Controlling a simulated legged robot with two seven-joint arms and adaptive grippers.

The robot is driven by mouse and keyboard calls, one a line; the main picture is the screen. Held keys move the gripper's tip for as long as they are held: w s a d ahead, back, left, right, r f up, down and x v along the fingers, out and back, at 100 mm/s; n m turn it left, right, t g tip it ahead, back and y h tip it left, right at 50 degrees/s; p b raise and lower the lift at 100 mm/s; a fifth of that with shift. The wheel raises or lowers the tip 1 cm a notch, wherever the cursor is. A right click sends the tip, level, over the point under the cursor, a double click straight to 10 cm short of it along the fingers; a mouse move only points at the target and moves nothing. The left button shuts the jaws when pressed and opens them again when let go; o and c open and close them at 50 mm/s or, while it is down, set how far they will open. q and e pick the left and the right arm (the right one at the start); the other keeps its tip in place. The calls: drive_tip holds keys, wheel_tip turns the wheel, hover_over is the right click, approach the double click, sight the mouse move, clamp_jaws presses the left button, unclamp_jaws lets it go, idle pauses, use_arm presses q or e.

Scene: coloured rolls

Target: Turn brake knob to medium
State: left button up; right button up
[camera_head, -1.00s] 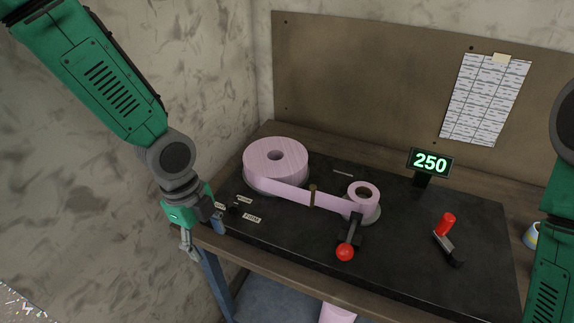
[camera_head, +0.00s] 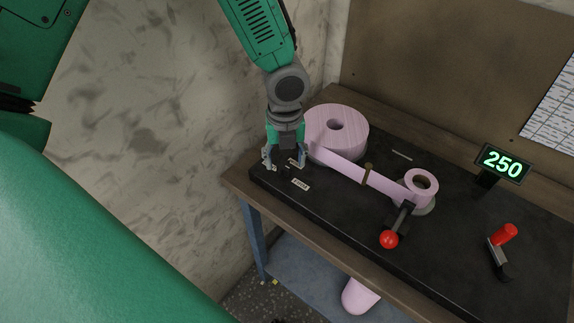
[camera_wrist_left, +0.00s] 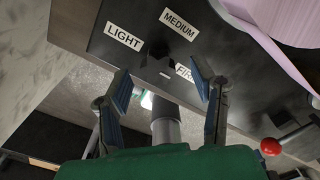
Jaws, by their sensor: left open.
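The brake knob (camera_wrist_left: 158,52) is small and black on the dark board, with the labels LIGHT (camera_wrist_left: 123,36), MEDIUM (camera_wrist_left: 178,24) and FIRM (camera_wrist_left: 185,72) around it in the left wrist view. I cannot tell which label it points at. My left gripper (camera_head: 286,162) is over the near left corner of the board in the head view and mostly hides the knob there. In the left wrist view its two fingers (camera_wrist_left: 161,82) are spread apart with nothing between their pads, and the knob shows just beyond the gap. My right gripper is out of view.
The large pink roll (camera_head: 345,122) stands right beside my left gripper. A pink strip runs past a post to a small roll (camera_head: 422,180).

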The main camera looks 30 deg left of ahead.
use_arm(q)
drive_tip(key=shift+a+f, duration=0.2)
drive_tip(key=shift+f, duration=0.45)
drive_tip(key=shift+a+f, duration=0.15)
drive_tip(key=shift+f, duration=0.5)
drive_tip(key=shift+d, duration=0.2)
drive_tip(key=shift+d+r, duration=0.1)
drive_tip(key=c, duration=0.4)
drive_tip(key=shift+d, duration=0.1)
drive_tip(key=c, duration=0.7)
drive_tip(key=shift+c, duration=0.2)
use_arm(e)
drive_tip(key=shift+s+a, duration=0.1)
